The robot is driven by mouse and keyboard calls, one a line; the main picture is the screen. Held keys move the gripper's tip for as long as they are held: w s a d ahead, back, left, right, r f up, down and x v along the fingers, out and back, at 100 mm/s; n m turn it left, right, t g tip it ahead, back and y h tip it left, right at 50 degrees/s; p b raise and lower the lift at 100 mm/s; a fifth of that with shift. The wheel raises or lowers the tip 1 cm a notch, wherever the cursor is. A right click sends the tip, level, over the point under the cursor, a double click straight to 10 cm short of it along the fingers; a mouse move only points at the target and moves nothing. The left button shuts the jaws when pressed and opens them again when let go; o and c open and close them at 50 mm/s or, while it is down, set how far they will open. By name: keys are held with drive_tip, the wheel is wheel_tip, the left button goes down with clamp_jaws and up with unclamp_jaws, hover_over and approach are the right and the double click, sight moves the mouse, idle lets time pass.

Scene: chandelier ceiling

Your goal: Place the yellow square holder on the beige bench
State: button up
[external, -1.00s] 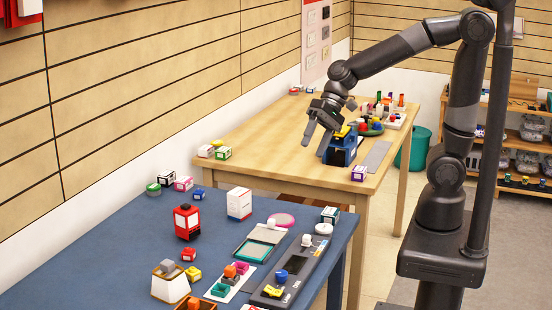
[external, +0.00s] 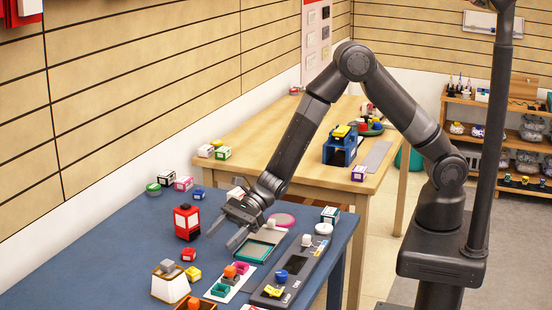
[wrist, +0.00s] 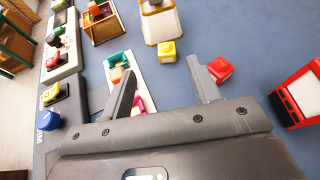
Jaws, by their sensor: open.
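A small yellow square holder (external: 194,274) sits on the blue table, between a small red block and a teal and orange piece. In the wrist view the yellow holder (wrist: 168,52) shows just past the gap between my fingertips. My gripper (external: 225,238) is open and empty above the blue table, behind and to the right of the holder, apart from it. Its two fingers (wrist: 161,74) are spread in the wrist view. The beige bench (external: 275,130) stands behind the blue table. A blue box with a yellow top (external: 341,131) stands on it.
A red lantern (external: 187,222) and a red block (external: 188,254) stand near the holder. A white-and-tan lamp-like piece (external: 170,283) and a dark tray (external: 292,270) are close by. The bench's middle and left front have bare room.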

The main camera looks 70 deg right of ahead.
sight(195, 268)
drive_tip(key=shift+w+a+f+m, duration=0.15)
drive_tip(key=shift+a+f+m, duration=0.15)
drive_tip(key=shift+f, duration=0.3)
drive_tip(key=shift+w+a+f+m, duration=0.15)
drive_tip(key=shift+f+m, duration=0.15)
drive_tip(key=shift+f, duration=0.3)
drive_tip(key=x, duration=1)
drive_tip(key=shift+w+a+f, duration=0.15)
drive_tip(key=shift+w+a, duration=0.15)
drive_tip(key=shift+w, duration=0.05)
drive_tip(key=shift+c, duration=0.3)
drive_tip(key=c, duration=1.1)
drive_tip(key=shift+o, duration=0.2)
